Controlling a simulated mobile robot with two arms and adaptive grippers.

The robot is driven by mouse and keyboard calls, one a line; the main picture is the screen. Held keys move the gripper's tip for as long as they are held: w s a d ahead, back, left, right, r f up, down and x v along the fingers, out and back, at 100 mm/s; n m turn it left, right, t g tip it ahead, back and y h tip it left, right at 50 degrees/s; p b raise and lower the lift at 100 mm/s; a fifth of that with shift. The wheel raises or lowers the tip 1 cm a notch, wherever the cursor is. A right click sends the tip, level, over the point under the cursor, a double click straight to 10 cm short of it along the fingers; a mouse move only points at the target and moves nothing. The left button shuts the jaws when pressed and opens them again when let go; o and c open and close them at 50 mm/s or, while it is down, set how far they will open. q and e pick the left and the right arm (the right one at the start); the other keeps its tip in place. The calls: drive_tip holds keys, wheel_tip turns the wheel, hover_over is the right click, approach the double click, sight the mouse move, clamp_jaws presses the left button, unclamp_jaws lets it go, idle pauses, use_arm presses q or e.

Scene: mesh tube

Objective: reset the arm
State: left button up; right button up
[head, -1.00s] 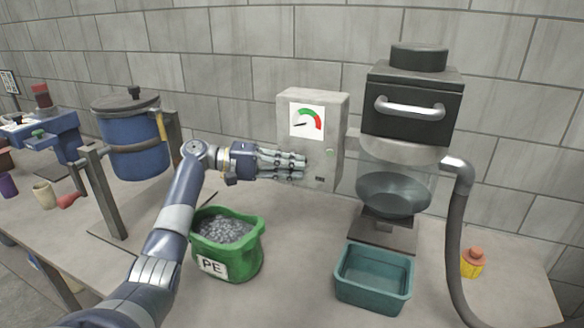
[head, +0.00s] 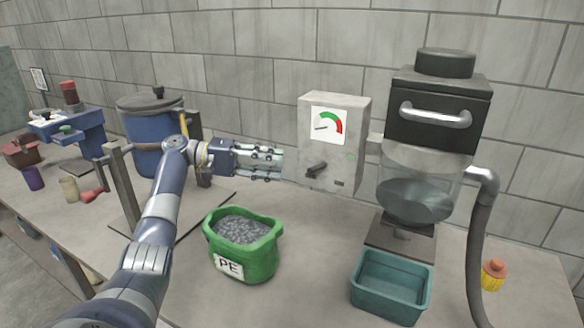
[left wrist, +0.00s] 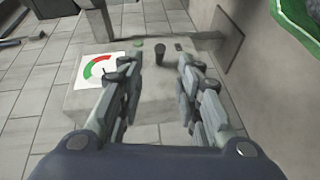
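My left gripper (head: 268,163) points right, just left of the grey control box (head: 311,150) with a gauge and a dark knob (head: 316,169). In the left wrist view my left gripper (left wrist: 158,100) has its two fingers apart with nothing between them. Beyond the fingers are the control box (left wrist: 120,98), its gauge (left wrist: 100,68) and the knob (left wrist: 159,52), with a visible gap in front of the knob. My right gripper is in neither view.
A green PE bag of grey pellets (head: 262,258) stands below my left arm. A blue drum (head: 143,160) is behind the arm. A yellow bottle (head: 492,279) stands at right.

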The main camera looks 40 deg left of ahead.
use_arm(q)
drive_tip(key=shift+v, duration=0.95)
